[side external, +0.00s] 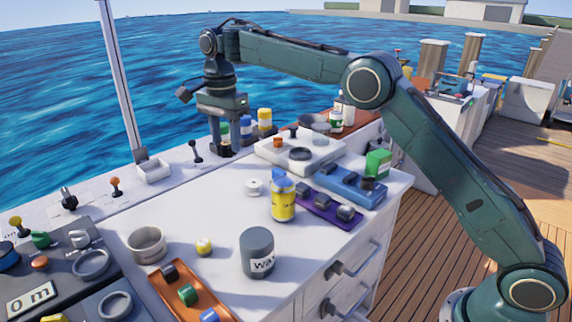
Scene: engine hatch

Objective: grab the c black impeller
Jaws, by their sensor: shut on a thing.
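My gripper (224,148) points straight down at the back edge of the white counter, left of the white tray. Its jaws are shut on a small dark thing low between the fingertips. The fingers hide most of it, and I cannot tell whether it is the black impeller. Other small dark parts sit in a blue tray (341,191), a purple tray (320,201) and an orange tray (172,292). No "c" label is readable.
A yellow jar (283,206) and a grey wax can (257,257) stand on the white counter (215,219). The white tray (298,157) is right of my gripper, and small bottles (265,118) stand behind. A lever (195,150) is just left.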

